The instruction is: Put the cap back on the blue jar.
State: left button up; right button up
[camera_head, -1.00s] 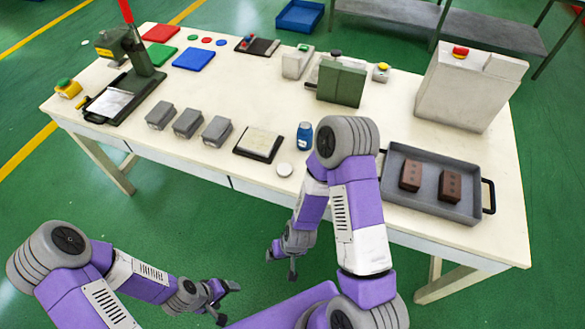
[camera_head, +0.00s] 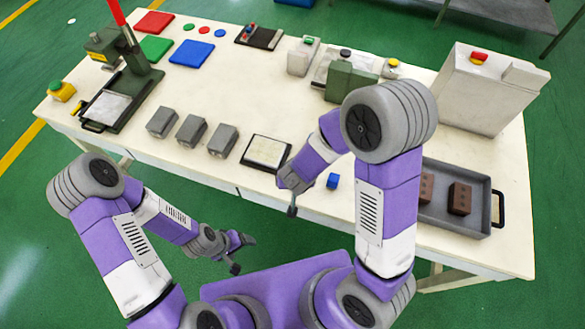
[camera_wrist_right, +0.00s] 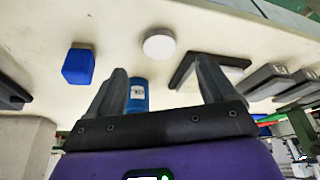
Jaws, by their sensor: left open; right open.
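The blue jar (camera_wrist_right: 137,95) stands on the table in the right wrist view, with a pale label on its side. It is partly behind one finger, and its top is hard to make out. A round white cap (camera_wrist_right: 158,43) lies on the table, apart from the jar. My right gripper (camera_wrist_right: 162,66) is open and empty, its fingers pointing toward the cap. In the head view my right gripper (camera_head: 292,208) is at the table's front edge, and my right arm hides the jar and cap. My left gripper (camera_head: 243,253) is open and empty, in front of the table.
A small blue block (camera_head: 333,181) sits near the front edge; it also shows in the right wrist view (camera_wrist_right: 78,65). A black-framed pale plate (camera_head: 266,152) and grey blocks (camera_head: 191,130) lie left of my right gripper. A grey tray (camera_head: 462,218) with brown bricks is at right.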

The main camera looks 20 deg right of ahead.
jog(key=shift+w+d+f+b, duration=0.15)
jog(key=shift+f+b, duration=0.6)
jog(key=shift+f, duration=0.3)
jog(key=shift+w+f, duration=0.1)
jog(key=shift+f, duration=0.05)
jog(key=b+x, duration=0.3)
jog(key=x, duration=0.2)
jog(key=shift+w, duration=0.25)
jog(key=c, duration=1.1)
